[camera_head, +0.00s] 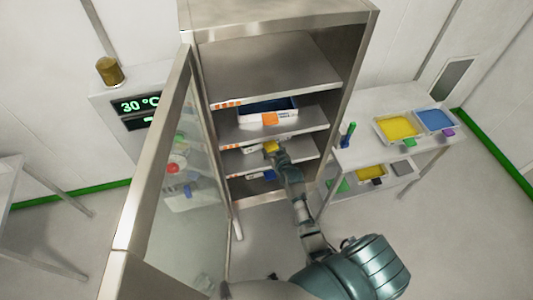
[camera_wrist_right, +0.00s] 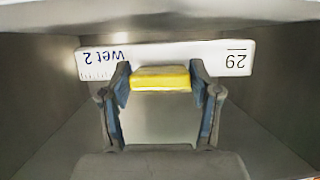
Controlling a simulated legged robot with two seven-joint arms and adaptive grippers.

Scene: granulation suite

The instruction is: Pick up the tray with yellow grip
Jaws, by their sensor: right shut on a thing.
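The tray (camera_head: 252,150) with the yellow grip sits on a middle shelf of the open steel cabinet. Its white front (camera_wrist_right: 210,60) fills the upper part of the right wrist view, with "Wet 2" and "29" on it upside down. The yellow grip (camera_wrist_right: 160,78) lies between the blue-padded fingers of my right gripper (camera_head: 275,153), which is shut on it. The arm reaches into the cabinet from below right. The rest of the tray is hidden in the shelf's shade. My left gripper is not in view.
A tray with an orange grip (camera_head: 270,119) stands on the shelf above, and one with a blue grip (camera_head: 269,175) below. The glass door (camera_head: 160,170) stands open at the left. A side table (camera_head: 375,105) at the right holds yellow and blue trays.

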